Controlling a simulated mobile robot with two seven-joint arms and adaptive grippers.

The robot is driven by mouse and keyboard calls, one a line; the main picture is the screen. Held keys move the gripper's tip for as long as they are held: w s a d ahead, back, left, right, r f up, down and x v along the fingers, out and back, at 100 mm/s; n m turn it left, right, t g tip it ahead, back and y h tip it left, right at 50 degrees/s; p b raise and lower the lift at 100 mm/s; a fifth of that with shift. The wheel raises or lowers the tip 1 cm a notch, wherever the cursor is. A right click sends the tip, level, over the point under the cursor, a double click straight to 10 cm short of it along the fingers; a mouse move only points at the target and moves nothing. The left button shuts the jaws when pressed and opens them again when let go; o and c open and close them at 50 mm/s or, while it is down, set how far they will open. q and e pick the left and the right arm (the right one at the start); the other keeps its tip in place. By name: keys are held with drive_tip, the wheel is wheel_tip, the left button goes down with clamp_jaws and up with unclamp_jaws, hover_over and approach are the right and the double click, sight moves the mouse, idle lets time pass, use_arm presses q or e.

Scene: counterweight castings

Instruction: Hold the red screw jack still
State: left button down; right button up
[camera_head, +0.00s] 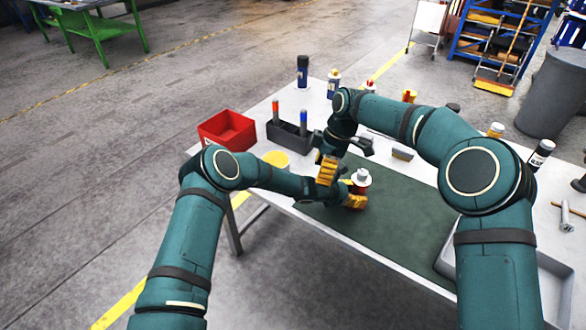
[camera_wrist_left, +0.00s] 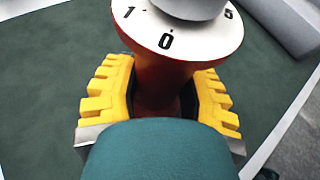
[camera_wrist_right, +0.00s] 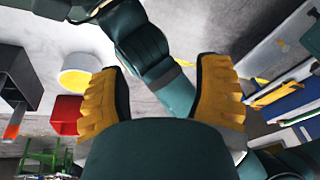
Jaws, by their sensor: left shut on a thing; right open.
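The red screw jack (camera_head: 361,187) stands upright on the dark green mat (camera_head: 400,235). It has a white numbered dial and a grey top. In the left wrist view the red body of the jack (camera_wrist_left: 160,72) sits between the yellow fingers of my left gripper (camera_wrist_left: 160,105), one on each side. In the head view my left gripper (camera_head: 354,199) is shut on the jack, low on its body. My right gripper (camera_head: 327,170) is open, just left of the jack and above my left wrist. In the right wrist view my left arm shows between its fingers (camera_wrist_right: 160,95).
A red bin (camera_head: 228,131), a dark caddy (camera_head: 289,137) with markers and a yellow round container (camera_head: 276,159) stand on the left of the table. Bottles stand along the back. A grey tray (camera_head: 556,268) and a hammer (camera_head: 566,214) are at the right. The front mat is clear.

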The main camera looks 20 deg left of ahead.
drive_tip(key=s+a+r+m+g+y, duration=0.4)
drive_tip(key=s+m+y, duration=0.3)
drive_tip(key=m+y, duration=0.3)
drive_tip(key=shift+s+a+r+m, duration=0.15)
drive_tip(key=shift+a+r+m, duration=0.45)
drive_tip(key=shift+a, duration=0.25)
drive_tip(key=m+t+h, duration=0.5)
drive_tip(key=m+h, duration=0.3)
drive_tip(key=m, duration=1.8)
approach(364, 172)
drive_tip(key=x, duration=1)
drive_tip(key=shift+a+f, duration=0.15)
drive_tip(key=shift+f, duration=0.2)
